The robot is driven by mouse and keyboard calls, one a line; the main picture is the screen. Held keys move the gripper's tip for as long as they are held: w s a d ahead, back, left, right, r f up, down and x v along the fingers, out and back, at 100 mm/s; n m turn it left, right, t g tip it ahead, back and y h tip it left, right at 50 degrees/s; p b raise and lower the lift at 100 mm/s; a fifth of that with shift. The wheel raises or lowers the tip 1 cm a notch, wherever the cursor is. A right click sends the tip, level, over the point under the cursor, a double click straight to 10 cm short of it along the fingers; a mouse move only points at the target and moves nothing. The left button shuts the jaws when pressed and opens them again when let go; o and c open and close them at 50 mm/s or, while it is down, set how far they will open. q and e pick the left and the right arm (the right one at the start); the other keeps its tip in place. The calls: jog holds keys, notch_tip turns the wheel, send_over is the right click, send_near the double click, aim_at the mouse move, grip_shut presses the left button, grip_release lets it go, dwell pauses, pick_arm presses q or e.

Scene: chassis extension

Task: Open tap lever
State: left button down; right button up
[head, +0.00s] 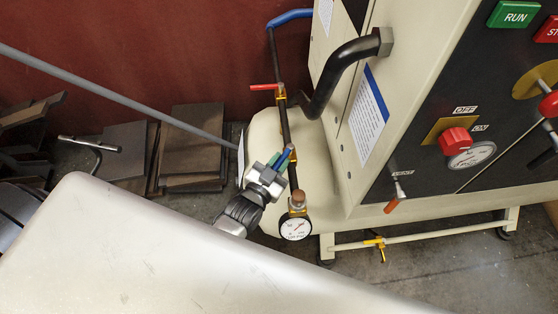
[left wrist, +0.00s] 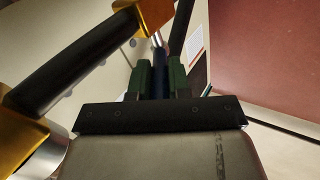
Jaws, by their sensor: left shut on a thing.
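The tap lever with a blue handle (head: 286,156) sits on a dark vertical pipe with brass fittings, beside a cream tank. My left gripper (head: 280,163) reaches it from the lower left, its green fingers shut on the handle. In the left wrist view the dark blue handle (left wrist: 158,72) stands between the two green fingers of my left gripper (left wrist: 160,76). It joins a brass valve body (left wrist: 154,14) by a metal stem. A second lever, with a red handle (head: 263,87), sticks out left from the pipe higher up. My right gripper is not in view.
A round gauge (head: 295,228) hangs just below the gripper. The cream machine cabinet (head: 345,165) stands close on the right, with a thick black hose (head: 340,70) above. A large pale metal surface (head: 150,255) fills the lower left. Dark plates (head: 193,140) lean against the wall.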

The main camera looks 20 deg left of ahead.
pick_arm(q)
jog(key=c, duration=1.1)
grip_release()
jog(key=s, duration=0.3)
jog(key=s+a, duration=0.1)
jog(key=s, duration=0.3)
jog(key=s+a, duration=0.1)
jog(key=s, duration=0.2)
jog(key=shift+s, duration=0.3)
